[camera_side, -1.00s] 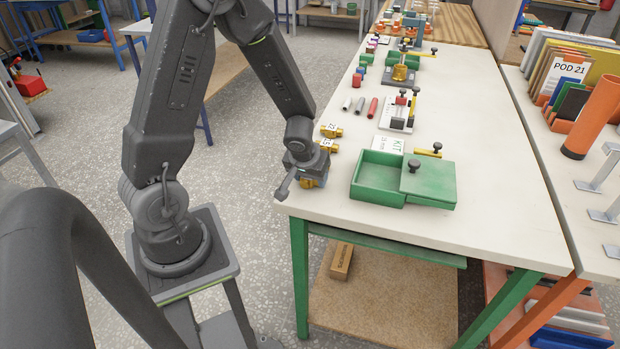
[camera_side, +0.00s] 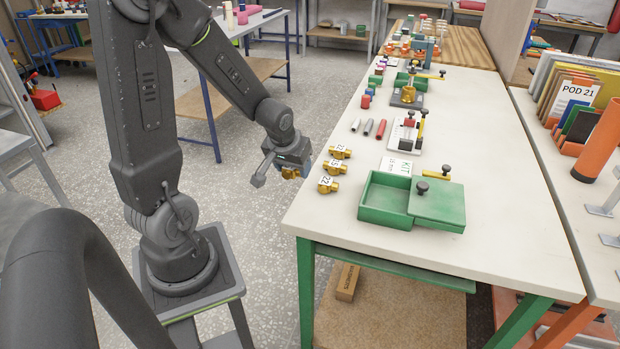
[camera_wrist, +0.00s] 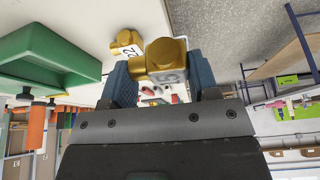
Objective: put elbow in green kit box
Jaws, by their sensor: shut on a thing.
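My gripper (camera_side: 288,168) is shut on a brass elbow and holds it in the air off the table's left edge. In the wrist view the elbow (camera_wrist: 165,62) sits between the two blue-grey fingers and bears a printed number, seemingly 15. In the side view only a little of the elbow (camera_side: 291,173) shows below the gripper. The green kit box (camera_side: 384,216) stands on the table to the right of the gripper. Its lid (camera_side: 437,205) covers the right part; the left part is open and looks empty. The box also shows in the wrist view (camera_wrist: 45,60).
Three brass fittings with number labels (camera_side: 328,185) lie on the table between gripper and box. A KIT card (camera_side: 396,166), grey and red cylinders (camera_side: 380,129) and a clamp fixture (camera_side: 407,140) lie behind. The table's front right is clear.

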